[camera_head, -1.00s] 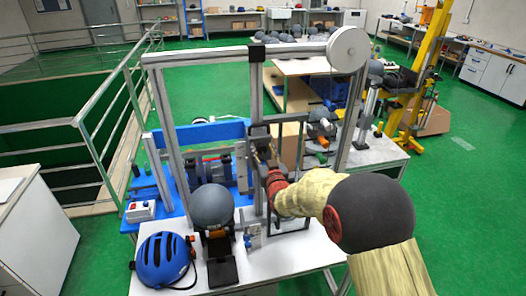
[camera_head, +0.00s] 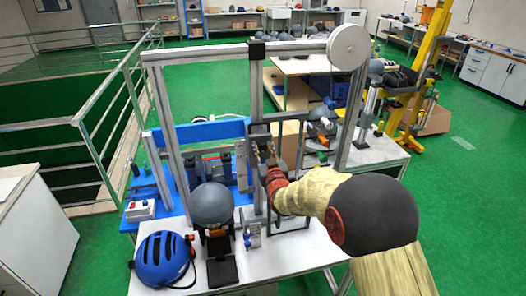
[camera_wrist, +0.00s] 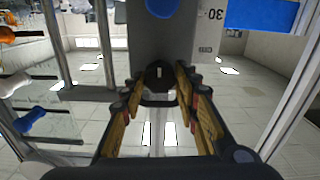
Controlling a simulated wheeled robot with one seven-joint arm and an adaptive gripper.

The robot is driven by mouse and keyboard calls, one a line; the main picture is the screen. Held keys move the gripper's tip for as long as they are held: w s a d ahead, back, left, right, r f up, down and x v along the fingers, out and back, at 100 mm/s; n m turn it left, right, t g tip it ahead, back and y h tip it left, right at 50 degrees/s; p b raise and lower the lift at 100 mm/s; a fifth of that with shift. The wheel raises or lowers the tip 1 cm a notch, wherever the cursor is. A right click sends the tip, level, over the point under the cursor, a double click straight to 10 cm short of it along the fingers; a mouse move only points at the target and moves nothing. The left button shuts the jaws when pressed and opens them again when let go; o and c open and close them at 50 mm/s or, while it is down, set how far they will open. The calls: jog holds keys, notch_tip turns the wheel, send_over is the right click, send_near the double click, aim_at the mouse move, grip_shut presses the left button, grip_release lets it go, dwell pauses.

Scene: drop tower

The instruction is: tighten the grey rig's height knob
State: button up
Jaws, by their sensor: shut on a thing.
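The grey rig (camera_head: 160,105) is a tall frame of metal posts with a top beam, standing on a white table. Its height knob (camera_wrist: 160,73) shows in the wrist view as a small dark round knob with a pale mark, on a grey block (camera_wrist: 205,50). My gripper (camera_wrist: 160,88) has its yellow-padded fingers on either side of the knob and is shut on it. In the head view my gripper (camera_head: 266,157) is at the rig's middle post, and the knob is hidden behind it.
A grey ball-like headform (camera_head: 211,204) and a blue helmet (camera_head: 163,258) stand left of my arm on the white table (camera_head: 300,258). A white wheel (camera_head: 348,47) tops the right post. A black frame (camera_head: 308,195) hangs close behind my wrist.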

jog(key=n+b, duration=0.4)
jog(key=shift+a+f, duration=0.1)
jog(key=n+b, duration=0.3)
jog(key=n, duration=0.1)
jog(key=shift+n+b, duration=0.3)
jog(key=shift+b, duration=0.1)
jog(key=n+b, duration=0.2)
jog(key=n, duration=0.2)
jog(key=shift+a+n+b, duration=0.1)
jog(key=shift+n+b, duration=0.2)
jog(key=shift+b, duration=0.05)
jog(key=shift+n+b, duration=0.85)
jog(key=shift+n, duration=1.05)
jog(key=o, duration=1.1)
jog(key=shift+o, duration=0.2)
jog(key=shift+s+f, duration=0.1)
